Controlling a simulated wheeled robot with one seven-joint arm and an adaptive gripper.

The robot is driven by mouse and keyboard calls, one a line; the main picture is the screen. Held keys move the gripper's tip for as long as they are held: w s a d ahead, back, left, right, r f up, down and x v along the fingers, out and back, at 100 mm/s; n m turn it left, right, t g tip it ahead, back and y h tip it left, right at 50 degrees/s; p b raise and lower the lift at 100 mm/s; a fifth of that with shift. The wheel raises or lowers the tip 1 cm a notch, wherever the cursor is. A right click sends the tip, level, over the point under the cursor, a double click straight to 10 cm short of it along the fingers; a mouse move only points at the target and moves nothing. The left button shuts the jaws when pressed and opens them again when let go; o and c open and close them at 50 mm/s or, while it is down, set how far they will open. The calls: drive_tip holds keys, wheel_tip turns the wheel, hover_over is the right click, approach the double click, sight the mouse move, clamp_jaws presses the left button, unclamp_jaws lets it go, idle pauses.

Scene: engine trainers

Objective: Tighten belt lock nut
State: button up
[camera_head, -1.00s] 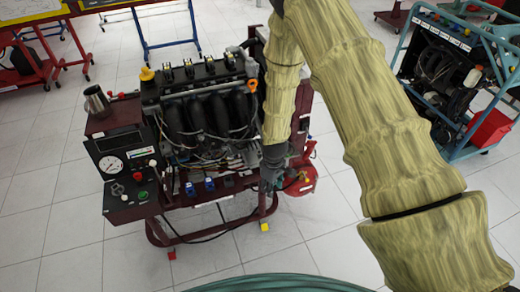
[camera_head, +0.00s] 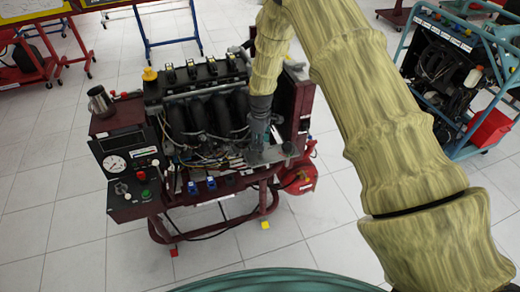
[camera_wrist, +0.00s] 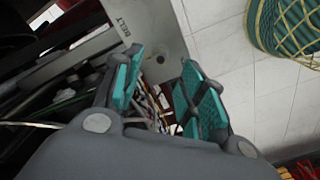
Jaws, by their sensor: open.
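The engine trainer (camera_head: 205,110) stands in its dark red frame. A grey plate (camera_wrist: 160,25) printed "BELT" lies ahead of my fingers in the wrist view; a grey plate (camera_head: 270,157) also shows at the engine's right side in the head view. A small dark round spot (camera_wrist: 160,59) on the labelled plate, perhaps the lock nut, shows between the fingertips; I cannot make out its shape. My gripper (camera_wrist: 160,76) is open, with teal pads apart and nothing held. In the head view my gripper (camera_head: 258,135) is just above the plate; contact cannot be told.
A control panel with a gauge (camera_head: 115,163) and a metal jug (camera_head: 99,100) are at the trainer's left. A red round tank (camera_head: 300,178) is low at its right. Wires (camera_wrist: 150,105) run below the fingers. A teal-framed trainer (camera_head: 445,75) stands at right. Tiled floor in front is mostly clear.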

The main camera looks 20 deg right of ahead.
sight(260, 155)
drive_tip(key=shift+f+p, duration=0.75)
drive_tip(key=shift+f, duration=2.15)
clamp_jaws()
